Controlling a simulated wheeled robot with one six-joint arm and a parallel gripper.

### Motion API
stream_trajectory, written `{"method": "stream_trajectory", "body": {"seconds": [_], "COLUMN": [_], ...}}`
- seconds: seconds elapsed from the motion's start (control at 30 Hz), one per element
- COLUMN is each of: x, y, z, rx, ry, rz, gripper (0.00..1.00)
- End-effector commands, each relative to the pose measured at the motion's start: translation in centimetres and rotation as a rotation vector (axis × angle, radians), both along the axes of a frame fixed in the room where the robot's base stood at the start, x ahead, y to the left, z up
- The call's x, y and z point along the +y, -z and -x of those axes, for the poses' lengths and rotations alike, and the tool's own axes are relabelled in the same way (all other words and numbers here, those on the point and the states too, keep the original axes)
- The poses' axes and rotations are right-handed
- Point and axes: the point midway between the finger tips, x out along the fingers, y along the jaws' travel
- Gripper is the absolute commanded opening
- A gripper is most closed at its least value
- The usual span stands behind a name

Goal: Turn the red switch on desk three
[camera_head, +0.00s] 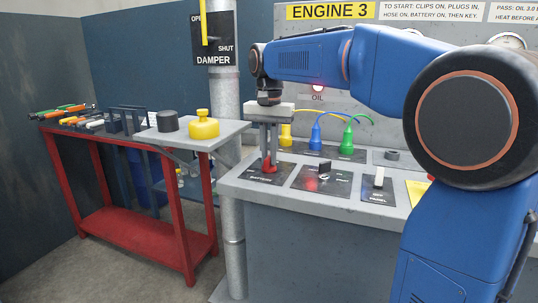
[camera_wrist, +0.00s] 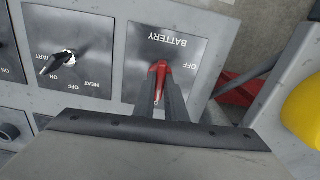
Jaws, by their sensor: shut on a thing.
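The red switch (camera_head: 268,167) sits on a dark plate marked BATTERY (camera_head: 258,177) at the left end of the grey desk under the ENGINE 3 sign (camera_head: 330,10). My gripper (camera_head: 269,158) points down over it, with its fingers shut on the red switch. In the wrist view the red switch (camera_wrist: 160,72) shows between the fingertips (camera_wrist: 160,88). Its plate reads BATTERY and OFF, upside down in that view, with ON partly hidden by the fingers.
A key switch plate (camera_head: 322,178) lies right of the battery plate, then a white lever (camera_head: 379,177). Yellow, blue (camera_head: 316,138) and green plugs stand behind.

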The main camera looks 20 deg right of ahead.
Motion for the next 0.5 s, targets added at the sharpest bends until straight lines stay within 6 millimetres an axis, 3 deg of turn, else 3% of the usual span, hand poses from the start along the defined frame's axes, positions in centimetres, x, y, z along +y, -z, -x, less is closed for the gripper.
{"method": "stream_trajectory", "body": {"seconds": [0.5], "x": [-0.01], "y": [-0.06], "z": [-0.04], "rx": [-0.002], "ry": [0.076], "rz": [0.000], "gripper": [0.00]}}
